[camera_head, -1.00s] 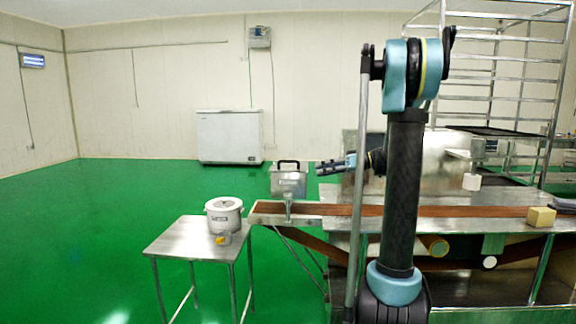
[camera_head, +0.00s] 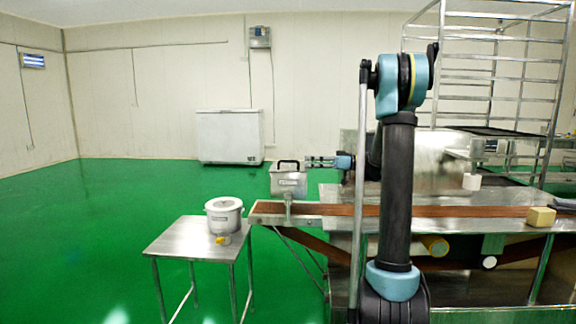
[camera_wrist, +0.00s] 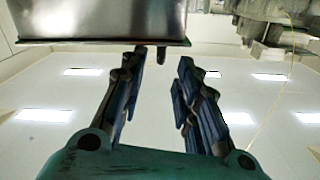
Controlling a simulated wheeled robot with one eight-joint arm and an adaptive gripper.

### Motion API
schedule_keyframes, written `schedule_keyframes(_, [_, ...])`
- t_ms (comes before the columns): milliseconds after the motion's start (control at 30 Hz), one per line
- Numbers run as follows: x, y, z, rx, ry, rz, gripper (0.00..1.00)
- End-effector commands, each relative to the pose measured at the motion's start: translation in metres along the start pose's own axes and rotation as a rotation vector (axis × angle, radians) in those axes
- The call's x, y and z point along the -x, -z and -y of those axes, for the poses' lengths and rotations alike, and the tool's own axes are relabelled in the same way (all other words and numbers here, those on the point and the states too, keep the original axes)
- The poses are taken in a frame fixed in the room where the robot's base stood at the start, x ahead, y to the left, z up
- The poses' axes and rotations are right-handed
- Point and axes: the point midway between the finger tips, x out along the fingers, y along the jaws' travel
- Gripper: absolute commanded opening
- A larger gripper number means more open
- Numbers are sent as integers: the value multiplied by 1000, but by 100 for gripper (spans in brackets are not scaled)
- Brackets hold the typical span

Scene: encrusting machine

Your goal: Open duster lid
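The duster (camera_head: 289,184) is a metal box with a label on its front, standing over the left end of the conveyor. Its lid carries a black handle (camera_head: 288,162) on top. My gripper (camera_head: 308,161) is just right of the duster at about handle height, pointing left. In the wrist view my gripper (camera_wrist: 165,62) has its two dark fingers apart with nothing between them. A shiny metal box wall, likely the duster (camera_wrist: 100,18), shows at the top left there, near the fingertips. I cannot tell whether they touch. The lid looks shut.
The brown conveyor belt (camera_head: 455,211) runs right from below the duster. A small metal table (camera_head: 180,240) with a white pot (camera_head: 224,217) stands front left. A rack (camera_head: 500,60) stands at back right. Green floor (camera_head: 100,220) is clear at left.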

Motion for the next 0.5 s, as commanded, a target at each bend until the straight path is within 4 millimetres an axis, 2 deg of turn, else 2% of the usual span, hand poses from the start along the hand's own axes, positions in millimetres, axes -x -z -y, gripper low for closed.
schedule_keyframes(300, [-57, 0, 1, 0, 3, 1, 30])
schedule_keyframes(500, [-83, 0, 1, 0, 1, 1, 30])
